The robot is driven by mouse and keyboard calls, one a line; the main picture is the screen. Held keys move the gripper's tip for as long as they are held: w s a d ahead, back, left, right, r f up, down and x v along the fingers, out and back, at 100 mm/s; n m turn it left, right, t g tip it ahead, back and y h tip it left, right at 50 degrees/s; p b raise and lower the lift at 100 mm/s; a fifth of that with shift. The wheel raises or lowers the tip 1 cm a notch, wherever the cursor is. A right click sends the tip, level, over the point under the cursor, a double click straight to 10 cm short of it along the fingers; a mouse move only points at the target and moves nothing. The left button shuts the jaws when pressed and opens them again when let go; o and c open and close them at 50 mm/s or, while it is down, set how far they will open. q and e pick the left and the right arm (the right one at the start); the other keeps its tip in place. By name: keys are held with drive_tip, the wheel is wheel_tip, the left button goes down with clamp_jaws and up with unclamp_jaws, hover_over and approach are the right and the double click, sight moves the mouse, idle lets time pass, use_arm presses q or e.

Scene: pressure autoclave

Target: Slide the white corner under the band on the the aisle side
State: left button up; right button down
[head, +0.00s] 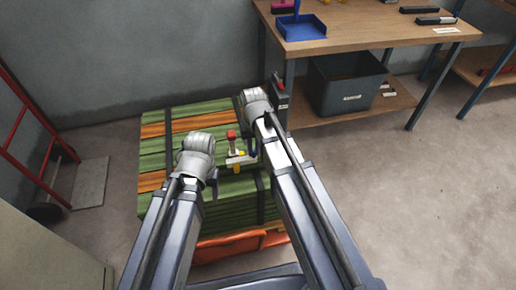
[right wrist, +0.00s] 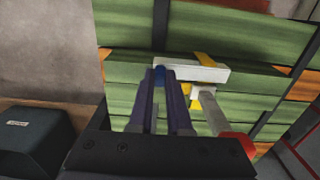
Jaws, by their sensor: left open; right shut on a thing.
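The white corner (head: 240,158) is a pale angled piece at the stack's near top edge. In the right wrist view it (right wrist: 190,72) lies across the fingertips, with a yellow patch. My right gripper (right wrist: 161,76) is shut on its end; its fingers are mostly hidden in the head view. A black band (right wrist: 160,25) runs up to the corner's far side; I cannot tell whether the corner is under it. A pale tool with a red end (head: 231,134) stands close beside the corner. My left gripper (head: 213,188) is open and empty near the stack's front edge.
The stack of green and orange boards (head: 185,125) carries black bands. A red hand truck (head: 25,130) is at the left. Floor at the right is clear.

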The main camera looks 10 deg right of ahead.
drive_tip(key=shift+a, duration=0.2)
drive_tip(key=c, duration=0.8)
unclamp_jaws()
drive_tip(key=shift+r, duration=0.1)
wheel_tip(320, 180, up, 8)
drive_tip(key=p, duration=0.8)
drive_tip(key=shift+s+a+f, duration=0.15)
drive_tip(key=shift+s+f, duration=0.05)
drive_tip(key=shift+s, duration=0.15)
drive_tip(key=s+a+n+h, duration=0.1)
drive_tip(key=s+a+n, duration=0.35)
drive_tip(key=s, duration=1.05)
drive_tip(key=shift+m, duration=0.55)
drive_tip(key=r+p, duration=0.4)
drive_tip(key=w+r+p, duration=0.1)
drive_tip(key=r+p, duration=0.9)
drive_tip(key=shift+w+a+r, duration=0.2)
drive_tip(key=shift+a, duration=0.1)
